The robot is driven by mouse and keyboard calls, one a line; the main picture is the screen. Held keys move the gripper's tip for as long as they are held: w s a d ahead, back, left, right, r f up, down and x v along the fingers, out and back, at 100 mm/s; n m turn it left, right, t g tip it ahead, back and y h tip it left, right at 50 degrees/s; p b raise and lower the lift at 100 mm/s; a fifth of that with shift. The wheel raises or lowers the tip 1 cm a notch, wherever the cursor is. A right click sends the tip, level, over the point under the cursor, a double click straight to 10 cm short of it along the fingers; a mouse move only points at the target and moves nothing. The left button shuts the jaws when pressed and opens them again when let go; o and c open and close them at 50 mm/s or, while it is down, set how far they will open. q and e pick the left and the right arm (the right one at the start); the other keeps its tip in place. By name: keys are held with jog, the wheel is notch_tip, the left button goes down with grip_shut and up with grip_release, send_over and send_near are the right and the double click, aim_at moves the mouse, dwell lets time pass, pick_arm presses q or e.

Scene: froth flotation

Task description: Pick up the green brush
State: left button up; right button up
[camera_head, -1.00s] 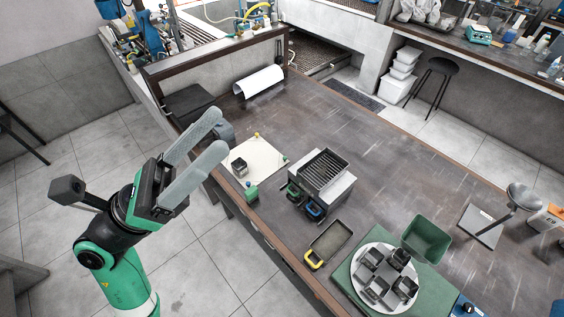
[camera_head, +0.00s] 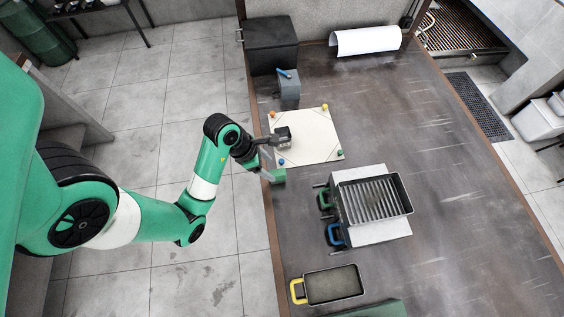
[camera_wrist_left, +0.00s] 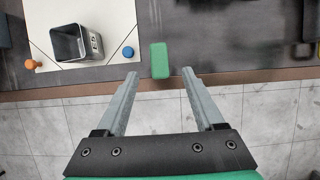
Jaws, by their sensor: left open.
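The green brush (camera_head: 277,175) is a small green block on the dark table, close to its left edge and just below the white sheet. In the left wrist view the green brush (camera_wrist_left: 160,61) lies upright in the picture, just beyond the fingertips and in line with the gap between them. My left gripper (camera_head: 267,165) is open and empty beside the brush at the table edge. In the wrist view the two grey fingers of the left gripper (camera_wrist_left: 159,74) are spread wider than the brush. My right gripper is not in view.
A white sheet (camera_head: 318,143) with coloured pins carries a dark square tin (camera_head: 283,138). A grey block (camera_head: 289,96) stands above it.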

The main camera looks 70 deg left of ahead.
aim_at(276, 173)
pick_arm(q)
jog(key=b+x, duration=0.3)
jog(key=x, duration=0.1)
jog(key=shift+s+f, duration=0.15)
jog(key=shift+w+f, duration=0.2)
jog(key=shift+f, duration=0.05)
jog(key=shift+w+r, duration=0.1)
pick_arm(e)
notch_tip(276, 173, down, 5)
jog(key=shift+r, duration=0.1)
pick_arm(q)
jog(key=b+x, duration=0.4)
jog(key=shift+w+f+b, duration=0.25)
jog(key=shift+f+b, duration=0.1)
jog(key=shift+w+f, duration=0.1)
jog(key=shift+f, duration=0.1)
jog(key=shift+r, duration=0.1)
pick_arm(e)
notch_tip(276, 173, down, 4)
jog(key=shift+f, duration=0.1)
pick_arm(q)
grip_shut()
